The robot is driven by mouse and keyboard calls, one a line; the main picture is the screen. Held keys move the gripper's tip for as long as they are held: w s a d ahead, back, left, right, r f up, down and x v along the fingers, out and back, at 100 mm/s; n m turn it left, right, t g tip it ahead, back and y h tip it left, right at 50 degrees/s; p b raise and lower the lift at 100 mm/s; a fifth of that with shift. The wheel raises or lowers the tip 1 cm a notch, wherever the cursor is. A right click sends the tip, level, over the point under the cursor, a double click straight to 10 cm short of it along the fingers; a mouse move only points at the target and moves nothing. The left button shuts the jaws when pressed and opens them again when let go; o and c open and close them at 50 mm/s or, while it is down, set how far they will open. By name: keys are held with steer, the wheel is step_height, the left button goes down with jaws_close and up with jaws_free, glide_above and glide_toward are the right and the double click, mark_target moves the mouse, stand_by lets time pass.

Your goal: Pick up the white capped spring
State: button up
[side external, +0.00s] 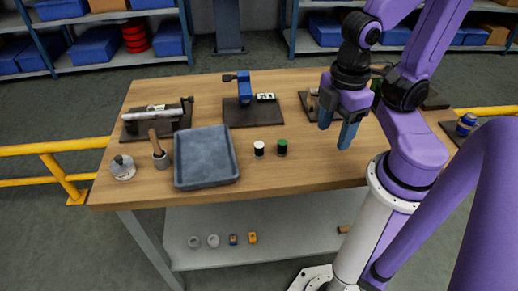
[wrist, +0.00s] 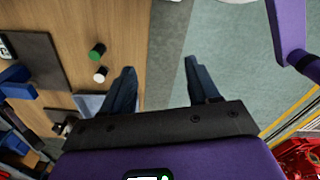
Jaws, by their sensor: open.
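The white capped spring (side external: 259,149) stands upright on the wooden table, right of the grey tray, with a dark body under its white top. It also shows in the wrist view (wrist: 100,75), left of the fingers. My gripper (side external: 337,130) is open and empty, with blue fingers, above the table's right part and to the right of the spring. In the wrist view the gripper (wrist: 163,80) has its fingers wide apart near the table's edge, with floor between them.
A green capped spring (side external: 282,147) stands just right of the white one, with a small gap. The grey tray (side external: 235,160) lies to the left. A blue vise-like device (side external: 244,88) stands on a dark mat behind. The table front right of the springs is clear.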

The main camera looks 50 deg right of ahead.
steer(key=n, duration=0.4)
glide_above(259, 144)
step_height(259, 144, down, 12)
steer(key=shift+w+f, duration=0.15)
steer(key=shift+f, duration=0.1)
steer(key=shift+s+f, duration=0.2)
steer(key=shift+f, duration=2.5)
steer(key=c, duration=1.1)
